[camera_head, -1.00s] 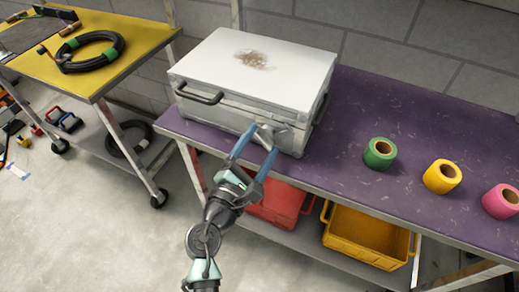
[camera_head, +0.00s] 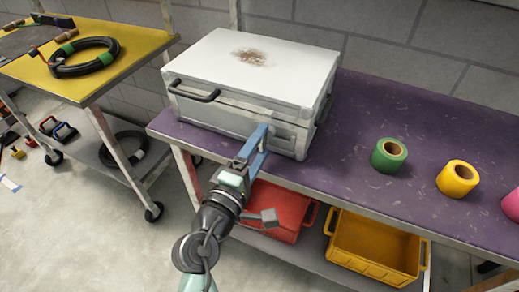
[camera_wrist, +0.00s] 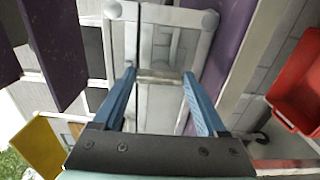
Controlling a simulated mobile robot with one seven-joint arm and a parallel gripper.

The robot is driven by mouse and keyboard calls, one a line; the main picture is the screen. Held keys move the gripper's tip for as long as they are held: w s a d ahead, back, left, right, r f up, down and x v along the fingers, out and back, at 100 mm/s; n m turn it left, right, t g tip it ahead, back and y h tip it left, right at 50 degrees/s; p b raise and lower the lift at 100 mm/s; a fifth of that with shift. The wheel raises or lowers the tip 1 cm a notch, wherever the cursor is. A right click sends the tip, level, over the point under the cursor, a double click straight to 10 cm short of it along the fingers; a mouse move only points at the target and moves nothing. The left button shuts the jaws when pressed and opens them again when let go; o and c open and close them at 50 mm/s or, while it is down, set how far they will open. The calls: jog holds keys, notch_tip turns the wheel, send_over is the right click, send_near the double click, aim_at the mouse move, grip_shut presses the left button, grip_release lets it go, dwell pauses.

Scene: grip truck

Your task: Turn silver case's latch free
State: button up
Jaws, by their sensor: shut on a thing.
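The silver case (camera_head: 245,75) stands shut on the purple bench, with a brown stain on its lid and a dark handle (camera_head: 195,92) at its front left. My gripper (camera_head: 265,132) is at the right part of the case's front, its blue fingers nearly lined up one behind the other. In the wrist view my gripper (camera_wrist: 160,74) has one finger on each side of the latch (camera_wrist: 160,76), a pale metal piece across the seam of the case (camera_wrist: 118,45). It is shut on the latch. In the head view the fingers mostly hide the latch.
Green tape (camera_head: 389,155), yellow tape (camera_head: 457,179) and pink tape stand on the bench (camera_head: 350,125) to the right. A red crate (camera_head: 285,208) and a yellow crate (camera_head: 375,245) sit on the shelf below. A yellow cart (camera_head: 120,70) with coiled cable stands left.

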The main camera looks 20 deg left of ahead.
dwell(0.5)
jog(key=o, duration=1.3)
jog(key=s+b, duration=0.1)
jog(key=s, duration=1.2)
jog(key=shift+a, duration=0.2)
